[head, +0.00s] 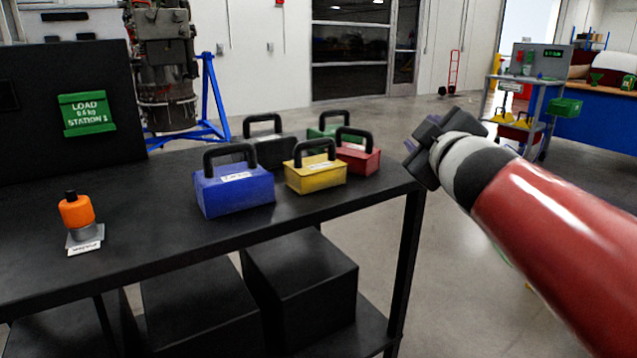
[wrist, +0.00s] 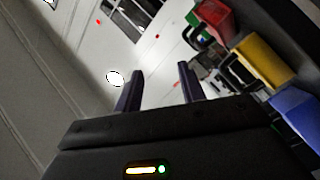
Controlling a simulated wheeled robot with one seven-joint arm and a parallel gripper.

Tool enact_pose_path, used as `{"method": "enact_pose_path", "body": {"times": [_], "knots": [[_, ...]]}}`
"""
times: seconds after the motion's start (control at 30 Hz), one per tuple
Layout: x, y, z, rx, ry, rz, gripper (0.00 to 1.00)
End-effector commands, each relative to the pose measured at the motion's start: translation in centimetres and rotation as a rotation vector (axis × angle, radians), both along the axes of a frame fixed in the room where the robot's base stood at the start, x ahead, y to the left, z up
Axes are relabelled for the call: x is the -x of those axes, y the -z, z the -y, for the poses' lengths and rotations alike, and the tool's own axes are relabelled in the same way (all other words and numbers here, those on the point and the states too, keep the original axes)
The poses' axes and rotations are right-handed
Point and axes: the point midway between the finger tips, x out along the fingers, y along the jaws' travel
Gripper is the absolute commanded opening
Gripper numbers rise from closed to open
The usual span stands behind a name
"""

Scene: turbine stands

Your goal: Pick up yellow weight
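The yellow weight (head: 315,174) is a block with a black loop handle. It stands on the black table (head: 130,245) between the blue weight (head: 234,188) and the red weight (head: 360,158). My gripper (head: 418,160) is just past the table's right end, to the right of the weights and apart from them. In the wrist view my gripper's two fingers (wrist: 158,85) are spread with nothing between them. The yellow weight also shows in the wrist view (wrist: 265,60), at the right, beside the fingers.
A black weight (head: 272,152) and a green weight (head: 322,132) stand behind the yellow one. An orange knob-like device (head: 76,212) sits at the table's left, before a dark panel with a green load sign (head: 87,113). Black boxes (head: 300,285) fill the lower shelf.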

Motion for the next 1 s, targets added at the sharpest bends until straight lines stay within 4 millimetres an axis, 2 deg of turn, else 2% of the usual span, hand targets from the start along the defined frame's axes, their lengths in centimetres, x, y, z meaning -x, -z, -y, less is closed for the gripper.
{"method": "enact_pose_path", "body": {"times": [0.03,0.1,0.2,0.3,0.5,0.77,1.0], "knots": [[-1.8,-0.2,-1.9,0.094,-0.099,0.053,0.4],[-3.5,-0.8,-5.0,0.235,-0.252,0.113,0.4],[-4.8,0.2,-8.6,0.412,-0.454,0.147,0.4],[-5.3,1.9,-10.9,0.541,-0.61,0.141,0.4],[-5.6,4.0,-12.6,0.654,-0.75,0.108,0.4],[-7.4,4.5,-14.6,0.661,-0.757,0.108,0.4],[-9.6,4.8,-17.3,0.659,-0.757,0.108,0.4]]}}
